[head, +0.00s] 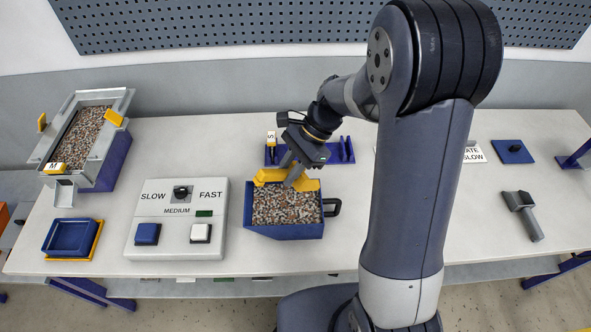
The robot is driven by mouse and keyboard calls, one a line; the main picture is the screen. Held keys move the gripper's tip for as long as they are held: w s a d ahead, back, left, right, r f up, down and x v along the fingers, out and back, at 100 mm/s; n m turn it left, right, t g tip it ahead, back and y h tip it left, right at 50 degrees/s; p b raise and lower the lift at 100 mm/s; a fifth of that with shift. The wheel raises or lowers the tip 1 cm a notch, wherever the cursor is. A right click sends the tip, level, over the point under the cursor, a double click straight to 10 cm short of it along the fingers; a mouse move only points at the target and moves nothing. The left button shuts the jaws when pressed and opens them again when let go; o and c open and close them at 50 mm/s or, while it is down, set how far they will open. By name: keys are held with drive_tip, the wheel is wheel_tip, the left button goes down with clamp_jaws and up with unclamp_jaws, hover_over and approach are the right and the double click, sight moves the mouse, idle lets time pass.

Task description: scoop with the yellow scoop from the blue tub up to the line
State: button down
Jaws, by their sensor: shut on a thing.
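The blue tub (284,232) stands on the bench at the middle, filled with mixed brown and grey granules. A dark handle sticks out from its right side. My gripper (293,172) is over the tub's back edge, shut on the yellow scoop (270,176). Yellow parts of the scoop show on both sides of the grey fingers, at the back of the tub. The scoop's right part (307,185) is low over the granules; I cannot tell whether it touches them. The scoop's inside, its fill and any line are not visible.
A blue rack (342,151) with an S tag stands behind the tub. A control box (150,238) with a knob and two buttons lies to the left. Further left are a granule-filled feeder (124,103) and a small blue tray (70,236). A grey hammer-shaped tool (526,214) lies right.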

drive_tip(key=shift+f, duration=1.05)
wheel_tip(320, 180, down, 10)
drive_tip(key=b, duration=0.8)
drive_tip(key=shift+r+b, duration=0.15)
drive_tip(key=shift+b, duration=0.2)
drive_tip(key=shift+s, duration=0.1)
drive_tip(key=shift+s+a+f+t+h+p, duration=0.2)
drive_tip(key=shift+a+f+t+h+p, duration=0.1)
drive_tip(key=shift+a+h, duration=0.25)
drive_tip(key=shift+s+a+f+t+h+p, duration=0.2)
drive_tip(key=shift+a+t+h+p, duration=0.1)
drive_tip(key=shift+h, duration=0.35)
drive_tip(key=shift+s+a+f+t+h+p, duration=0.2)
drive_tip(key=shift+a+t+h+p, duration=0.15)
drive_tip(key=shift+h+p, duration=0.2)
drive_tip(key=shift+s+a+f+t+h+p, duration=0.15)
drive_tip(key=shift+a+t+h+p, duration=0.15)
drive_tip(key=shift+h+p, duration=0.25)
